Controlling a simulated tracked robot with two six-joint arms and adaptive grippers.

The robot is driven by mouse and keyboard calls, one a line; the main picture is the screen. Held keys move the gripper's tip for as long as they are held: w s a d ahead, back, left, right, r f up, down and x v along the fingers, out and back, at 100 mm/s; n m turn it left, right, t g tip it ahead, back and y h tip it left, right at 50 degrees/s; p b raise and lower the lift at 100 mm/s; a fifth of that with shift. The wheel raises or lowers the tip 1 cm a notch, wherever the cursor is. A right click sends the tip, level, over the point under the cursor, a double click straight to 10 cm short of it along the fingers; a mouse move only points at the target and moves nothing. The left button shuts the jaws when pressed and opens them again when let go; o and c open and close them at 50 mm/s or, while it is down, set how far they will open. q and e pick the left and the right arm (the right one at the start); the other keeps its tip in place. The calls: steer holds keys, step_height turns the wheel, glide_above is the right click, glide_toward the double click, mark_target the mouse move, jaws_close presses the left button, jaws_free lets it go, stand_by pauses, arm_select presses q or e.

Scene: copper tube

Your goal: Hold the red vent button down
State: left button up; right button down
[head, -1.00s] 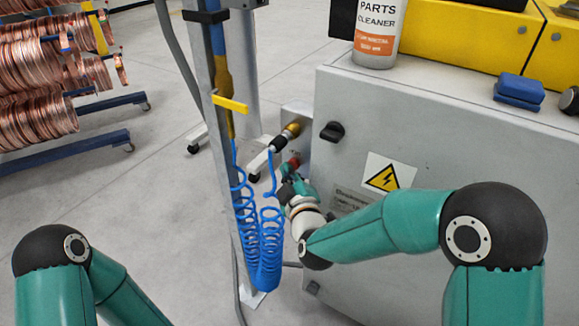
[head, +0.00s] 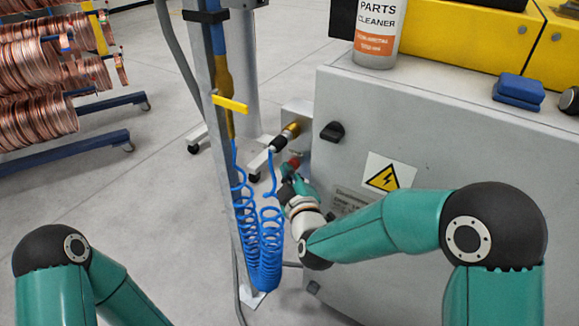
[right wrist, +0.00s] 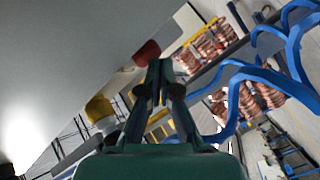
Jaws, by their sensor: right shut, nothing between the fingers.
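The red vent button (head: 295,161) is on the side of the grey cabinet, below a brass fitting. In the right wrist view the red button (right wrist: 147,53) shows just beyond and left of my fingertips. My right gripper (head: 287,172) is shut and empty, with its tips at or very close to the button. In the right wrist view the shut fingers of the right gripper (right wrist: 160,68) point toward it. I cannot tell whether they touch it or how far it is pressed. My left gripper is out of view.
A blue coiled hose (head: 268,235) hangs by a metal post (head: 222,130), close left of my right gripper. The brass fitting (head: 291,130) and a black knob (head: 333,131) are near the button. The grey cabinet (head: 440,140) fills the right. Open floor lies left.

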steer(key=shift+s+a, duration=0.5)
steer(key=shift+s, duration=0.25)
steer(key=shift+s+a+b, duration=0.1)
steer(key=shift+b, duration=0.2)
steer(key=s+a, duration=0.1)
steer(key=s, duration=0.1)
steer(key=s+a, duration=0.1)
steer(key=s, duration=0.1)
steer(key=shift+a+b, duration=0.35)
steer(key=shift+a, duration=0.05)
steer(key=shift+w, duration=0.1)
